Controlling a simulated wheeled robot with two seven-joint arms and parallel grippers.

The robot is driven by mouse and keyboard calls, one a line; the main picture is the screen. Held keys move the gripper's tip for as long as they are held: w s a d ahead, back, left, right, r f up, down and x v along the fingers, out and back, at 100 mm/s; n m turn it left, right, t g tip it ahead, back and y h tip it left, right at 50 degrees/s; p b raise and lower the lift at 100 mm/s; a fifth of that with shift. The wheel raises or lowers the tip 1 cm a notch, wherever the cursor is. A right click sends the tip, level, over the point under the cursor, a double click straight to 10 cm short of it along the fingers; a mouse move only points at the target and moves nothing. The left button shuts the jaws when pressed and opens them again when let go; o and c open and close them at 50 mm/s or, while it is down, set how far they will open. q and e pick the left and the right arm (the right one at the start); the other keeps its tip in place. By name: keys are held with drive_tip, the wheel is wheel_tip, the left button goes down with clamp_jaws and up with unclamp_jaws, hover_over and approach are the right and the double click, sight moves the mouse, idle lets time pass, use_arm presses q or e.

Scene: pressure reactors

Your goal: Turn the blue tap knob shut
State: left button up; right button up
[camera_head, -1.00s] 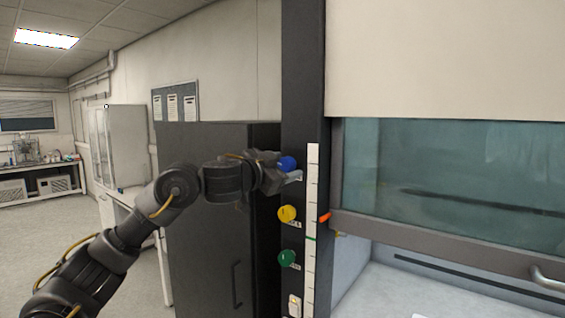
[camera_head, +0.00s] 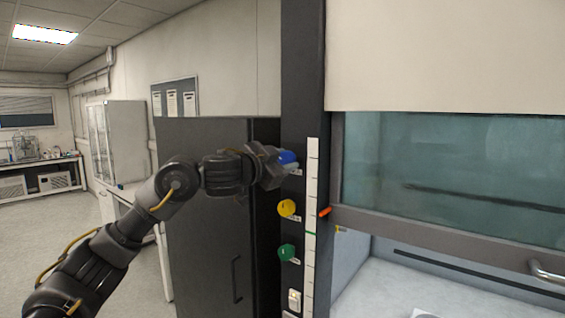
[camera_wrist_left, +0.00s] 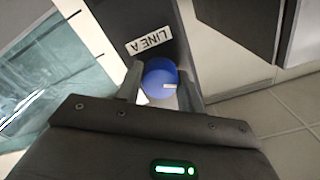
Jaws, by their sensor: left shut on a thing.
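The blue tap knob (camera_head: 287,157) is the top one of three knobs on the dark post of the fume hood. My left gripper (camera_head: 283,163) is at the knob and partly hides it in the head view. The left gripper is shut on the knob. My right gripper is in neither view.
Below the blue knob are a yellow knob (camera_head: 287,208) and a green knob (camera_head: 287,252) on the same post. A white scale strip (camera_head: 311,200) with an orange pointer (camera_head: 325,212) runs beside them. A dark cabinet (camera_head: 205,225) stands left, and the glass sash (camera_head: 450,180) right.

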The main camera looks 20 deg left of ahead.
use_arm(q)
drive_tip(key=m+b, duration=0.3)
drive_tip(key=m, duration=0.3)
drive_tip(key=shift+f+m, duration=0.1)
drive_tip(key=shift+m, duration=0.2)
drive_tip(key=m+b, duration=0.1)
drive_tip(key=m, duration=0.2)
drive_tip(key=shift+m, duration=0.3)
drive_tip(key=shift+m+b, duration=0.55)
drive_tip(key=shift+m, duration=0.95)
drive_tip(key=o, duration=1)
drive_tip(key=shift+b+v, duration=2.35)
drive_tip(key=shift+v, duration=3.1)
